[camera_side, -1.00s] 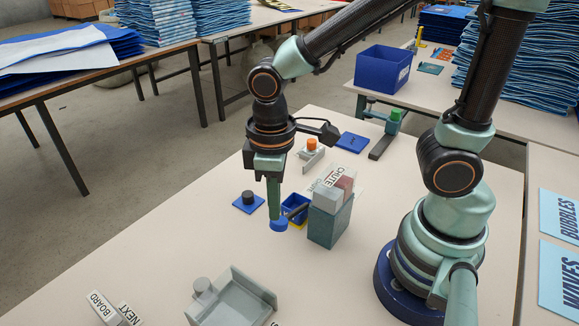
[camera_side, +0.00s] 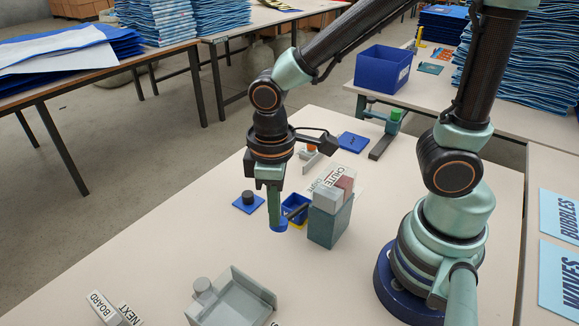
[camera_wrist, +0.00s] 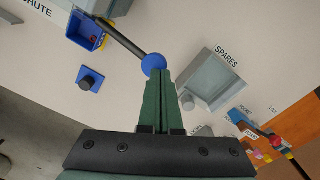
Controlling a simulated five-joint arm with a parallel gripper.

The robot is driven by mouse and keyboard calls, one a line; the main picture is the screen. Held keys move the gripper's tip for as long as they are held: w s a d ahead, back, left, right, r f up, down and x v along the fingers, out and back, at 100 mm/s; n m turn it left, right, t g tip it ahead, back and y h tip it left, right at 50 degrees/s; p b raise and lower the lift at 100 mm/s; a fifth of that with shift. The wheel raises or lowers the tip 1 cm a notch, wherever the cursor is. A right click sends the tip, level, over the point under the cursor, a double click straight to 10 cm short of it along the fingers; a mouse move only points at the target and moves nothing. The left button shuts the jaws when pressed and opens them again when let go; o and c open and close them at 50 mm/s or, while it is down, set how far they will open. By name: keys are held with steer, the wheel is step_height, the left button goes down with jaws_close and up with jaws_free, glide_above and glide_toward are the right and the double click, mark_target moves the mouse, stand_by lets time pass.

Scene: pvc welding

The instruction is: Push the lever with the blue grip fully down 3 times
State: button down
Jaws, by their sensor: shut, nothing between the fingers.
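The lever's blue grip (camera_side: 280,225) sits at the end of a dark rod (camera_wrist: 122,38) that comes out of a grey-teal box (camera_side: 329,222). The grip looks low, close to the table, but I cannot tell whether it is fully down. My gripper (camera_side: 274,224) points down with its green fingers shut and empty. In the side view the fingertips overlap the grip and hide part of it. In the wrist view the blue grip (camera_wrist: 153,64) shows just past the fingertips (camera_wrist: 162,72). I cannot tell whether they touch.
A blue bin (camera_side: 295,205) stands behind the lever. A blue plate with a black knob (camera_side: 248,199) lies to the left. A grey tray (camera_side: 238,297), labelled SPARES in the wrist view, stands in front. Open tabletop surrounds the knob plate.

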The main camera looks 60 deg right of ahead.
steer(key=shift+f, duration=2.9)
steer(key=shift+r, duration=4.2)
step_height(320, 180, up, 5)
glide_above(276, 229)
steer(key=shift+w+d+f, duration=0.15)
steer(key=shift+f, duration=1.4)
steer(key=shift+w+d+f, duration=0.15)
steer(key=shift+f, duration=1.35)
steer(key=shift+f, duration=0.1)
